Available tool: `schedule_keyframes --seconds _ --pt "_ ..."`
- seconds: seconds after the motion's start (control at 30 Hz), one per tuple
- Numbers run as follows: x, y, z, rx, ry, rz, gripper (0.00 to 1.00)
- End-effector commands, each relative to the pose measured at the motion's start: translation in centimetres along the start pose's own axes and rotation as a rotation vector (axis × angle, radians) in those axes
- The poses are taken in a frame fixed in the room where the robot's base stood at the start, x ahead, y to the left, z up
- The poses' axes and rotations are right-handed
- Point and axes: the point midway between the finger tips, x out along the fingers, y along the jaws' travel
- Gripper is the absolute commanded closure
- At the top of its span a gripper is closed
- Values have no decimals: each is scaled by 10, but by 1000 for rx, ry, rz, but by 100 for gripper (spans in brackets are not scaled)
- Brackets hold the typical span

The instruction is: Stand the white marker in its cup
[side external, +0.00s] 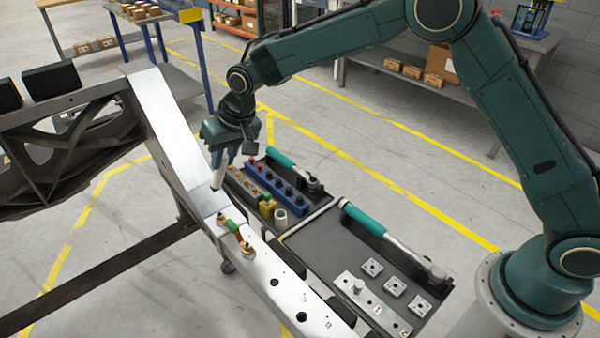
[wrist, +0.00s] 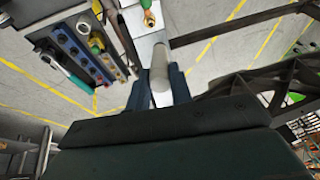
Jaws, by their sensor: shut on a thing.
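The white marker (side external: 217,181) is in my gripper (side external: 221,158), pointing down over the metal chassis rail. In the wrist view the marker (wrist: 159,66) stands out between the two blue fingers of my gripper (wrist: 160,88), which is shut on it. I cannot tell whether its lower end touches the rail. The white cup (side external: 281,220) stands at the near end of the tool tray, to the right of and nearer than my gripper. The cup also shows in the wrist view (wrist: 83,25), at the upper left. The marker is apart from the cup.
Next to the cup are a yellow bottle (side external: 267,205) and a blue socket rack (side external: 285,187). A teal-handled tool (side external: 280,158) lies behind the rack. A brass-ended fitting (side external: 234,228) sits on the chassis rail (side external: 165,115). A dark tray (side external: 320,246) holds a teal-handled wrench and plates.

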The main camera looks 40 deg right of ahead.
Motion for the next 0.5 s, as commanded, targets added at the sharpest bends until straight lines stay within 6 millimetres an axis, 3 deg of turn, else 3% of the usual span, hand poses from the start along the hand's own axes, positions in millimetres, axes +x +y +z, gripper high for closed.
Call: schedule_keyframes --seconds 0.2,0.5 --pt "-32 -7 -12 0 -12 8 100" --pt "-26 51 -42 4 -84 50 100"
